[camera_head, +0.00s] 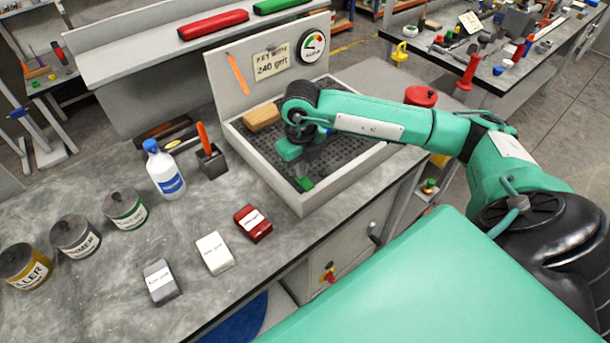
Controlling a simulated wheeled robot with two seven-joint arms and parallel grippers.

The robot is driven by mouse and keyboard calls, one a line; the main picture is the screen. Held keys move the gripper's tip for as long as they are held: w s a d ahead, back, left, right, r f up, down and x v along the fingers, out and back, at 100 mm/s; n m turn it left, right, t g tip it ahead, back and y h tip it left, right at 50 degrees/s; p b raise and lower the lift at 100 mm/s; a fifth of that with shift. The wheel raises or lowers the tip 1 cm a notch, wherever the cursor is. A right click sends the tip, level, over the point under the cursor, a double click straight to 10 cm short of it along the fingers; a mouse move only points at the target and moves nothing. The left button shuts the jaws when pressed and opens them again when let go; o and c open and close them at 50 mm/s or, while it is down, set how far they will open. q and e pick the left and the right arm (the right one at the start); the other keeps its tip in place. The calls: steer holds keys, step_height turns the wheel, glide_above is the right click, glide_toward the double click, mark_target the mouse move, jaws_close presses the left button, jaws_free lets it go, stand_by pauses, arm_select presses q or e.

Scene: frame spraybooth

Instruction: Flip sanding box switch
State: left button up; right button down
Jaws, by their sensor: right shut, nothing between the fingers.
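The sanding box (303,207) is a grey tray with a dark perforated grate and an upright back panel (228,94). The panel carries a round gauge and a sign about 240 grit. A small red-and-yellow part (327,273), which looks like a switch, is on the bench front below the box. My right gripper (304,183) points down over the grate near the box's front wall, apart from that part. It is shut and holds nothing. Whether it touches the grate cannot be told. My left gripper is not in view.
A tan block (262,117) lies at the grate's back left. White bottle (165,172), brush holder (211,162), several tins and three small boxes, one red (253,223), stand left of the sanding box. A red lidded can (420,97) stands behind my right arm.

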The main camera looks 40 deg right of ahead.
steer(key=shift+f+b, duration=0.5)
steer(key=shift+f, duration=0.15)
steer(key=shift+r, duration=0.1)
steer(key=shift+r+p, duration=1.7)
steer(key=shift+r, duration=1.8)
